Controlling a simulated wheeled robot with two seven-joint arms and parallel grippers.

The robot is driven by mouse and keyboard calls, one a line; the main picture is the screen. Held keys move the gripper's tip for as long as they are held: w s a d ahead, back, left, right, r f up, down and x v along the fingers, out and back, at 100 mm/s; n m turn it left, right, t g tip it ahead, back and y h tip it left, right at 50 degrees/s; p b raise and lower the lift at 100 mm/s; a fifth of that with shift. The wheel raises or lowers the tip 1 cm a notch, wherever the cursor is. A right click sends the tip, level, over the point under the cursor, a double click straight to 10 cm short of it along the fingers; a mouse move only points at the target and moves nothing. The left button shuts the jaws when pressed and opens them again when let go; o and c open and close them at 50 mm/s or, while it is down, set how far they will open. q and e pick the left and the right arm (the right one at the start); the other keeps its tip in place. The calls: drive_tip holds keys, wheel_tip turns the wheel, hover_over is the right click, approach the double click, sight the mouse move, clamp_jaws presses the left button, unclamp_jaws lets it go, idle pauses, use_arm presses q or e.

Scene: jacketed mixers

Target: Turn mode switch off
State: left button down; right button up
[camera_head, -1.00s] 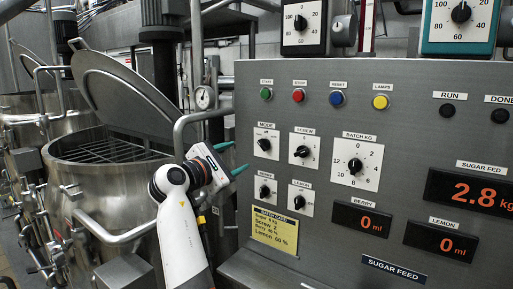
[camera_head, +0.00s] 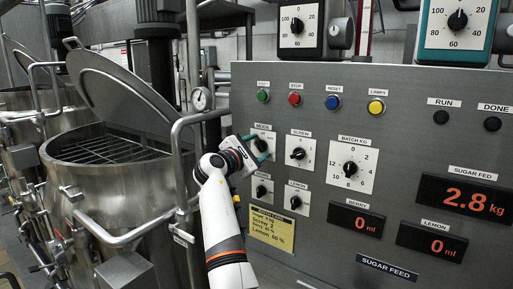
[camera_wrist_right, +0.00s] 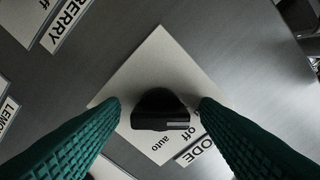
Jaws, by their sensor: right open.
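The mode switch (camera_head: 261,145) is a black knob on a pale square plate at the upper left of the grey panel. In the right wrist view the knob (camera_wrist_right: 160,110) sits in the middle, with "auto" and a partly hidden "off" printed on its plate. A white mark shows on the knob's lower right side. My right gripper (camera_head: 257,149) is at the switch. In the wrist view its teal fingers (camera_wrist_right: 160,106) stand apart, one on each side of the knob, with gaps visible. My left gripper is not in view.
The screw switch (camera_head: 299,153) is just right of the mode switch, and the berry switch (camera_head: 262,190) is below it. The batch dial (camera_head: 351,167) is further right. A row of buttons, including a green one (camera_head: 263,96), runs above. A steel mixer (camera_head: 110,190) stands at the left.

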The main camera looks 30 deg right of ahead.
drive_tip(key=c, duration=1)
drive_tip(key=shift+f, duration=0.1)
drive_tip(key=m+b, duration=0.2)
drive_tip(key=m, duration=0.2)
drive_tip(key=shift+f+b, duration=0.1)
drive_tip(key=shift+b, duration=0.25)
drive_tip(key=m+b, duration=0.2)
drive_tip(key=m, duration=0.2)
drive_tip(key=shift+m, duration=0.5)
drive_tip(key=o, duration=1)
